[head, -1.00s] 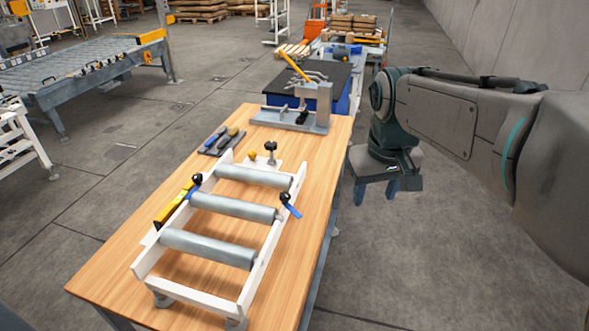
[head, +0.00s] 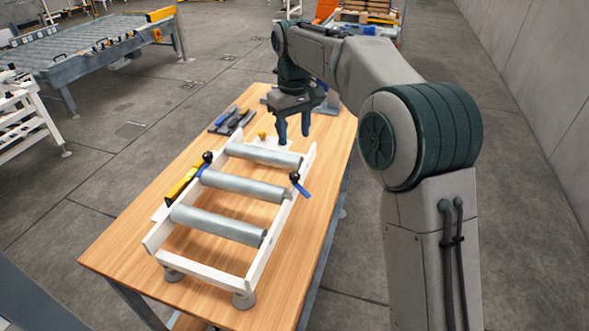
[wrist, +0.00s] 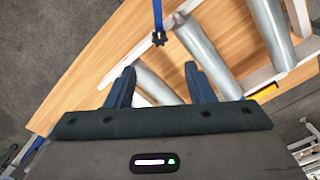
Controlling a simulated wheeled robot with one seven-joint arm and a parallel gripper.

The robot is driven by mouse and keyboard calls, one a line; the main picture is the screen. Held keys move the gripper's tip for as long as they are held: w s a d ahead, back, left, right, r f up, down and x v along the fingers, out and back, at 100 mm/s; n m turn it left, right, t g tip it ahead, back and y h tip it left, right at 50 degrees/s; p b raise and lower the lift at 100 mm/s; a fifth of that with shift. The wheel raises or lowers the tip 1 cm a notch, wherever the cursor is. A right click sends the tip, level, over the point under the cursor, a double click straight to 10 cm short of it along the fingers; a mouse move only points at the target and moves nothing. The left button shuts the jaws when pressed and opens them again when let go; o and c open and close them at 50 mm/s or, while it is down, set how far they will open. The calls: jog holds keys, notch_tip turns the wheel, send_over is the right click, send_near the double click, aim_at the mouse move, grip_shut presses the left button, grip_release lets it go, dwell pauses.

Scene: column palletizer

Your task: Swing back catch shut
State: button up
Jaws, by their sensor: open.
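A white roller frame (head: 268,255) with three grey rollers lies on the wooden bench. On its right rail a catch with a black knob has a blue lever (head: 303,190) angled outward; in the wrist view the blue lever (wrist: 158,14) reaches past the bench edge. On the left rail are another black knob (head: 207,157) and a yellow-and-black bar (head: 181,186). A small yellow knob (head: 262,134) stands at the frame's back end. Nothing is seen held between the fingers (wrist: 160,76).
A dark tray of tools (head: 231,121) lies at the bench's back left. A clamp fixture stands behind my gripper, mostly hidden. The bench's front left (head: 125,258) is bare wood. A roller conveyor (head: 90,55) stands apart at the far left.

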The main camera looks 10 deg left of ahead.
aim_at(294, 174)
notch_tip(294, 174, down, 12)
jog(key=shift+f+p, duration=0.1)
jog(key=shift+p, duration=0.45)
jog(key=c, duration=1)
